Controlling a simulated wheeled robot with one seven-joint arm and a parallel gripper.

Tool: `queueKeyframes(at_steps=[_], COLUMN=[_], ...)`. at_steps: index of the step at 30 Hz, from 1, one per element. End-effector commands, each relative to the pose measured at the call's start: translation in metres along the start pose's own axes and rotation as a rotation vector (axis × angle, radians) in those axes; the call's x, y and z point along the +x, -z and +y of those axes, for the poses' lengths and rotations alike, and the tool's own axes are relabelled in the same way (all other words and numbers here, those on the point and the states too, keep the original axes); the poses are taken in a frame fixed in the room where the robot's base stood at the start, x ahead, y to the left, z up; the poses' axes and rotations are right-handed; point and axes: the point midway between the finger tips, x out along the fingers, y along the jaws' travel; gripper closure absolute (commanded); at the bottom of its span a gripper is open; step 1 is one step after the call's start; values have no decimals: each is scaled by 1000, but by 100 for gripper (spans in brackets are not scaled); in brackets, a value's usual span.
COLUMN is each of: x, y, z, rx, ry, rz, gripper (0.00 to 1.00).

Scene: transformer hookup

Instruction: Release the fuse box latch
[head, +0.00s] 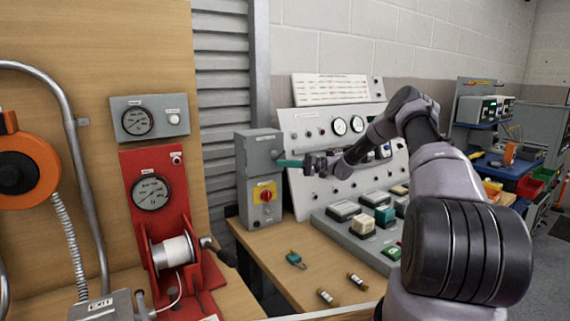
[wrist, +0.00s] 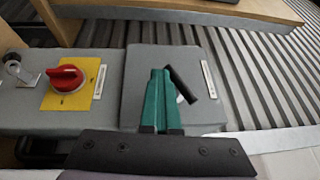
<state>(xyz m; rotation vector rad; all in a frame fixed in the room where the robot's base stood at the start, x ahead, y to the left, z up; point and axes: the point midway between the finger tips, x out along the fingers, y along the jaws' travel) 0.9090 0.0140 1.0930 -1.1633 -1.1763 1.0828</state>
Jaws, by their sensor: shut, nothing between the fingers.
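The grey fuse box (head: 256,148) stands at the back left of the bench in the head view. Its upper cover (wrist: 140,62) fills the middle of the wrist view. A dark, slanted latch (wrist: 181,85) lies on that cover, just right of my fingertips, with a small pale part beside it. My gripper (head: 281,163) has teal fingers, pressed together and empty, at the upper front of the box. In the wrist view the closed fingers (wrist: 160,72) partly overlap the latch area; I cannot tell if they touch it.
A red rotary switch (head: 266,194) on a yellow plate sits lower on the box. A sloped control panel (head: 310,195) stands to the right. A teal padlock (head: 296,260) and two fuses (head: 327,297) lie on the bench. A red winch stand (head: 152,225) is left.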

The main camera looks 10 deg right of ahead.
Motion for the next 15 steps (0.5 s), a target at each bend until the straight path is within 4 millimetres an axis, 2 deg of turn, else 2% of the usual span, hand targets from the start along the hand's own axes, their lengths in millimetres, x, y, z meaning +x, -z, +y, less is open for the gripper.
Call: queueKeyframes(at_steps=[15], x=[8], y=[-4], z=[3], rx=[141], ry=[272], rz=[8], gripper=[100])
